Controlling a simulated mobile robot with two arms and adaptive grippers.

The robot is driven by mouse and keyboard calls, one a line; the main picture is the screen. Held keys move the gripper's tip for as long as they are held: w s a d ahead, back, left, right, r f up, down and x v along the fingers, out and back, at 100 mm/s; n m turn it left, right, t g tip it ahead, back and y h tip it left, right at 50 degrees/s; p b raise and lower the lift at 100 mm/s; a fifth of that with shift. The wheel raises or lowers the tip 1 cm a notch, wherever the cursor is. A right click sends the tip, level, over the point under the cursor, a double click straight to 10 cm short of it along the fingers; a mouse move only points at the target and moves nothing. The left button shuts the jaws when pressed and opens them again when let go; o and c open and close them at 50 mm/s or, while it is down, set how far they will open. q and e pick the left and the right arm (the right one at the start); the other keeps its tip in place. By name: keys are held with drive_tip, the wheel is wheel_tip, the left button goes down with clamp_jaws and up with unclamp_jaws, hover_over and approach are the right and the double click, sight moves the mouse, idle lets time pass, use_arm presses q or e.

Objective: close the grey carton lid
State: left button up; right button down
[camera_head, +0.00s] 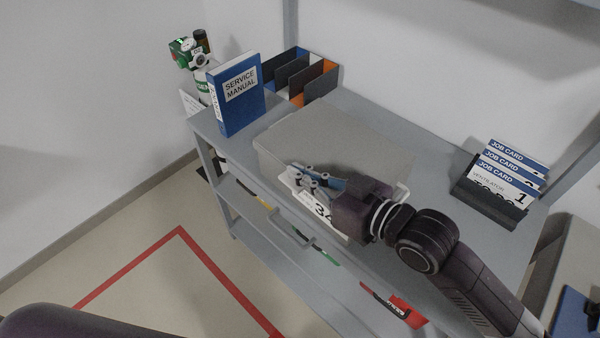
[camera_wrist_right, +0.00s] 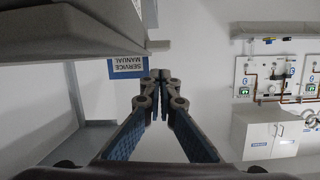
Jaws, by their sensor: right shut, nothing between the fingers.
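The grey carton (camera_head: 266,158) stands on the grey bench, with a white label reading "34" on its front. Its grey lid (camera_head: 335,137) shows as a broad flat panel over the top; I cannot tell whether its front edge is fully down. My right gripper (camera_head: 305,177) is shut and empty at the carton's front, partly covering the label and front edge. Whether it touches the carton is unclear. In the right wrist view its fingertips (camera_wrist_right: 158,78) are together. My left gripper is not in view.
A blue service manual (camera_head: 236,93) stands left of the carton, with an open divided organizer (camera_head: 315,82) behind. A job card rack (camera_head: 490,199) stands at the right. Bare bench (camera_head: 430,150) lies between carton and rack. A handle (camera_head: 292,232) juts from the bench front.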

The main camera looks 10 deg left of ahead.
wheel_tip(320, 180, up, 2)
drive_tip(key=shift+r+p, duration=0.15)
drive_tip(key=shift+p, duration=0.4)
use_arm(q)
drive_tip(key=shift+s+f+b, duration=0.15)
drive_tip(key=shift+b, duration=1.05)
use_arm(e)
drive_tip(key=v, duration=1)
drive_tip(key=shift+f, duration=0.3)
drive_tip(key=shift+s, duration=0.15)
